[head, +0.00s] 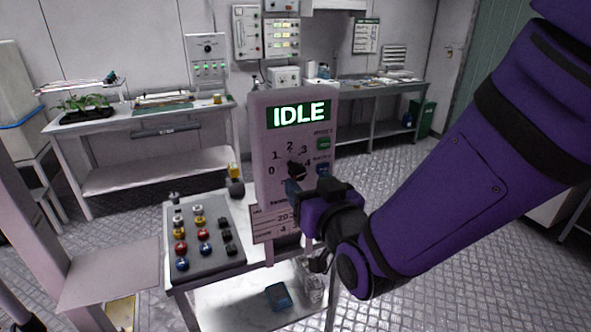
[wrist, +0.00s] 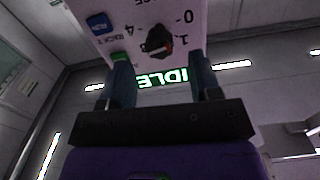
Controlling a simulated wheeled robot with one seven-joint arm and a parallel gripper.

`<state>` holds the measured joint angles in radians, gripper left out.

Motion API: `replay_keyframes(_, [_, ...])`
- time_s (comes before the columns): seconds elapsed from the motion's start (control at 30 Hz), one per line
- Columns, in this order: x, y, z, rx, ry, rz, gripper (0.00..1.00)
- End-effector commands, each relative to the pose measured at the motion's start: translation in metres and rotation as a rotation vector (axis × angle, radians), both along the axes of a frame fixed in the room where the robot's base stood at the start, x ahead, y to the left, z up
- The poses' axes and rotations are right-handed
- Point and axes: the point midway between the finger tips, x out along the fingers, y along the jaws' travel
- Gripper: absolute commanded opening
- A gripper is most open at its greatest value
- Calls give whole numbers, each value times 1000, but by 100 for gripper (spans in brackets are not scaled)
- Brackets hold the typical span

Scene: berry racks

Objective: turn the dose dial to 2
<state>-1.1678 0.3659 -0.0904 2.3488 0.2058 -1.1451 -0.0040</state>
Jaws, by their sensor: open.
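The dose dial (head: 296,169) is a dark knob on the upright panel (head: 261,145), ringed by the numbers 0 to 4, under a green display (head: 298,114) reading IDLE. My gripper (head: 293,187) is at the panel front, just below the dial and partly covering its lower side. In the wrist view the picture is turned over; the dial (wrist: 157,41) shows between and just beyond the two open fingertips (wrist: 159,60), with a red-and-white mark on it. I see nothing held. I cannot tell for sure which number the mark points to, or whether the fingers touch the knob.
A green button (head: 323,143) and a blue button (head: 323,169) sit right of the dial. A sloped board of coloured knobs (head: 207,265) lies left of the panel. A blue item (head: 278,296) is on the lower shelf. Benches stand behind with floor between.

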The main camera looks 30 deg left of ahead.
Motion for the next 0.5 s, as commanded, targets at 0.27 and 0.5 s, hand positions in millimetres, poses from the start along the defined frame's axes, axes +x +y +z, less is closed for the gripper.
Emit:
replay_keyframes(0.27, [28, 36, 0, -1, -1, 1, 58])
replay_keyframes(0.5, [40, 49, 0, -1, 0, 0, 58])
